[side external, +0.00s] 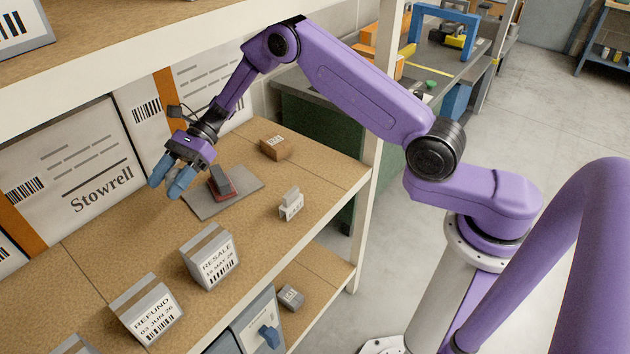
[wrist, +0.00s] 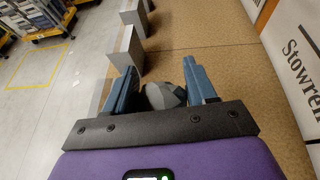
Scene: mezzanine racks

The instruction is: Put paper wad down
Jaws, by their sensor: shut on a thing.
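My gripper (side external: 165,187) is above the shelf board on the left of the grey mat, in front of the large Stowrell carton, with its blue fingers pointing down. In the wrist view the fingers (wrist: 160,75) are closed on a grey, faceted paper wad (wrist: 161,96), which sits between them. The wad is held clear of the board as far as I can tell. In the side view the fingers hide the wad.
A grey mat (side external: 237,202) carries a dark red and grey item (side external: 221,183). A brown box (side external: 275,148), a small white block (side external: 291,205), and boxes marked RESALE (side external: 211,257) and REFUND (side external: 146,309) stand on the shelf. The Stowrell carton (side external: 70,165) lines the back.

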